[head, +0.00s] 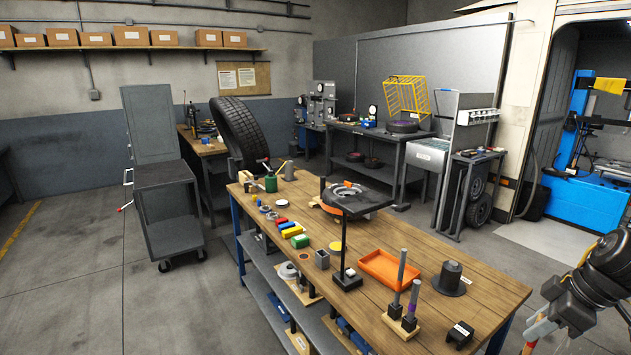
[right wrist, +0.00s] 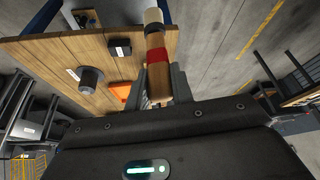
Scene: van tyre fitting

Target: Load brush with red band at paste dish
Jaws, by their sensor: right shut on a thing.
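My right gripper (head: 540,326) is at the lower right of the head view, off the workbench's right end. In the right wrist view its fingers (right wrist: 158,82) are shut on the brush with the red band (right wrist: 156,57). I cannot tell for sure which item is the paste dish; a round yellow disc (head: 335,247) lies mid-bench. My left gripper is not in view.
The wooden workbench (head: 440,325) carries an orange tray (head: 388,269), a black cylinder on a wide base (head: 450,278), two upright posts on a wooden block (head: 402,322), a small black block (head: 460,334) and a tall black stand (head: 345,280). Bare floor lies to the right.

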